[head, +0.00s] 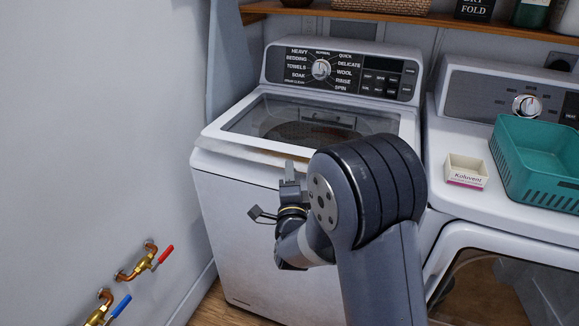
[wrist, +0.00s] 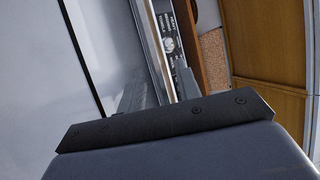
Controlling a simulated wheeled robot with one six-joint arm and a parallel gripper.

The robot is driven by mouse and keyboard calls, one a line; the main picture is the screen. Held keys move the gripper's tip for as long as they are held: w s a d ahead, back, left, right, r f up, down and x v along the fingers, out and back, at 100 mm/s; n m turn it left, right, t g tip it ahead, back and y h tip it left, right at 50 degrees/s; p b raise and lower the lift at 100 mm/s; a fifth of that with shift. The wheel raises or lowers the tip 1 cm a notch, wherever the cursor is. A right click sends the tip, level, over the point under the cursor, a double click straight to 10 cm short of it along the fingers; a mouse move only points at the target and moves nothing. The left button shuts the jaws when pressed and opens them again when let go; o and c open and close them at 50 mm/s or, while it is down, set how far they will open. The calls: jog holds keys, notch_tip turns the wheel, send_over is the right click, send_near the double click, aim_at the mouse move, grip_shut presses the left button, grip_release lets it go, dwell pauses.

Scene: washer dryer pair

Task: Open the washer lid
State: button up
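The washer (head: 250,220) is white, with a dial panel at the back. Its lid (head: 228,136) has a white frame and a dark glass window. The lid lies nearly flat, with a thin tan strip showing under its front edge. My gripper (head: 290,178) is at the washer's front, just below that edge. In the wrist view, the two fingers of my gripper (wrist: 158,84) stand apart, with a pale edge strip (wrist: 153,45) running between them in the picture. I cannot tell whether they touch it. My arm hides part of the lid's right front and the washer's front.
A dryer (head: 490,215) stands to the right, with a teal basket (head: 540,165) and a small Koluvent box (head: 466,171) on top. A wooden shelf (head: 430,18) runs above the washer. Valves with red and blue handles (head: 140,265) stick out from the left wall.

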jog(key=shift+w+r, duration=0.2)
jog(key=shift+w, duration=0.9)
jog(key=shift+c, duration=0.5)
grip_shut()
